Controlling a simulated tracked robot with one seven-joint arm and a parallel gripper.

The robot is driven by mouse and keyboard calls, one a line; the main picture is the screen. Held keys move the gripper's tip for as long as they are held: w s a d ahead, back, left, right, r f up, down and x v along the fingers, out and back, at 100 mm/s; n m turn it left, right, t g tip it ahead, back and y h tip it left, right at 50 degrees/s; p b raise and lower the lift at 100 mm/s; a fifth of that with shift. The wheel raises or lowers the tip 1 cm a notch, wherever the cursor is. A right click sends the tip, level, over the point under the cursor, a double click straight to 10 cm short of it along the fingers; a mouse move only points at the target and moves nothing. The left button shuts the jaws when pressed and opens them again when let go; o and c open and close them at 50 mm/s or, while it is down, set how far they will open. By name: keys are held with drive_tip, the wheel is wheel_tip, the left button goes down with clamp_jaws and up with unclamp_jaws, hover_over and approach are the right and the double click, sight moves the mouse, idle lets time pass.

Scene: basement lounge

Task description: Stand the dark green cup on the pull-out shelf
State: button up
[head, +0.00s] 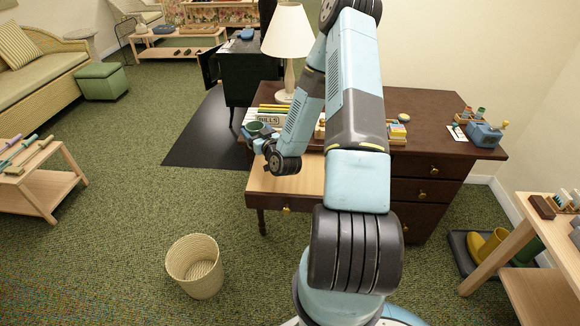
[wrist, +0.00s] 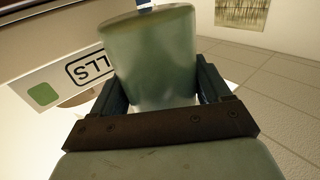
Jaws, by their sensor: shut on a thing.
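The dark green cup (head: 257,127) is in my gripper (head: 260,138) at the desk's left end in the head view. In the wrist view the cup (wrist: 150,50) fills the space between the two fingers of my gripper (wrist: 157,85), which is shut on it. The pull-out shelf (head: 308,179) is a pale wooden board extending from the desk's front left, with a small knob on its front edge. The cup is beyond the shelf's back left in the head view; its height above the surface is unclear. My arm hides part of the shelf.
A lamp (head: 289,40) stands on the dark desk (head: 440,145). A wicker basket (head: 195,266) is on the floor. The visible shelf top is bare.

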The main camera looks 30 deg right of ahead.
drive_tip(key=s+d+r+n+g+y, duration=0.1)
drive_tip(key=s+d+r+n+y, duration=0.15)
drive_tip(key=s, duration=0.65)
drive_tip(key=s+d+r+n+g+y, duration=0.1)
drive_tip(key=s+d+n+y, duration=0.2)
drive_tip(key=s, duration=0.5)
drive_tip(key=s+d+r+n+g+y, duration=0.1)
drive_tip(key=s+d+r+y, duration=0.15)
drive_tip(key=s+d, duration=0.45)
drive_tip(key=shift+m+y, duration=0.25)
drive_tip(key=shift+y, duration=0.15)
drive_tip(key=shift+w+d+f, duration=0.75)
drive_tip(key=shift+w+f, duration=0.95)
drive_tip(key=shift+f, duration=0.05)
drive_tip(key=shift+w+d+f, duration=0.8)
drive_tip(key=shift+w+f, duration=0.85)
drive_tip(key=shift+f, duration=0.15)
drive_tip(key=shift+w+d+f, duration=0.75)
drive_tip(key=shift+w+f, duration=0.95)
drive_tip(key=shift+f, duration=1.5)
drive_tip(key=o, duration=1.1)
drive_tip(key=shift+s, duration=0.1)
